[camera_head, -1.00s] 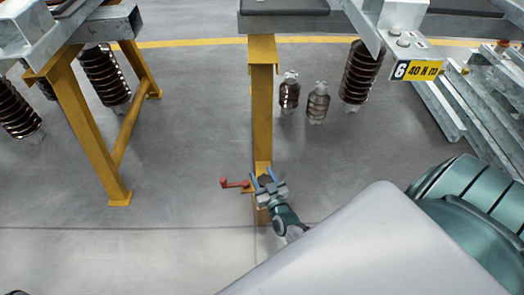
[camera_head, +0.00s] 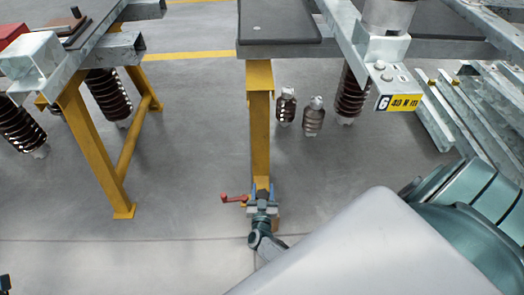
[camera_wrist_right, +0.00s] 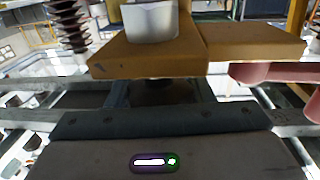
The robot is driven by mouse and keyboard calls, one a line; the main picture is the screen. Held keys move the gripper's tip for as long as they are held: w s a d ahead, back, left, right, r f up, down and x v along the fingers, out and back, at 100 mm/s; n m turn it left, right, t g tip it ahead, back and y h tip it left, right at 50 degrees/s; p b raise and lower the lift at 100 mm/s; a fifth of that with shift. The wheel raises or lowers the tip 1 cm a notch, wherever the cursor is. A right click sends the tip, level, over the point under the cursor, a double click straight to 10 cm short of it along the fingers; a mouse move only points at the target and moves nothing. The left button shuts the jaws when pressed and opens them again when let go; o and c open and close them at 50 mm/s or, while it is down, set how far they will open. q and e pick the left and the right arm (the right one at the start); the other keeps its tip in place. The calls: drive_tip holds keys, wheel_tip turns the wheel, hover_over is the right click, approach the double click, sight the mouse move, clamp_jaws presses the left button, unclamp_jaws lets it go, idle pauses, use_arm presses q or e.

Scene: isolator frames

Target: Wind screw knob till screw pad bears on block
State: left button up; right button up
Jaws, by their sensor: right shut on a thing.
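My right gripper (camera_head: 262,193) is at the foot of a yellow post (camera_head: 260,135). In the right wrist view its two bluish fingers (camera_wrist_right: 157,94) are shut on a dark knob (camera_wrist_right: 155,88) under a yellow-brown plate (camera_wrist_right: 148,57). A pale grey block (camera_wrist_right: 151,20) stands on this plate. The underside of the plate is shadowed, and I cannot make out the screw pad or its contact with the block. A blue and dark tip (camera_head: 4,283) at the lower left edge may be my left gripper; its jaws cannot be made out.
A red crank handle (camera_head: 233,198) sticks out left of my right gripper; its red part is at right in the wrist view (camera_wrist_right: 275,73). Ribbed brown insulators (camera_head: 286,106) stand behind the post. A yellow trestle (camera_head: 98,150) is at left. Floor between is clear.

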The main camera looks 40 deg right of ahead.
drive_tip(key=shift+s+d+m+g+h, duration=0.15)
drive_tip(key=shift+s+m+g+h, duration=0.05)
drive_tip(key=shift+m+g+h, duration=0.4)
drive_tip(key=o, duration=1)
drive_tip(key=shift+c, duration=0.2)
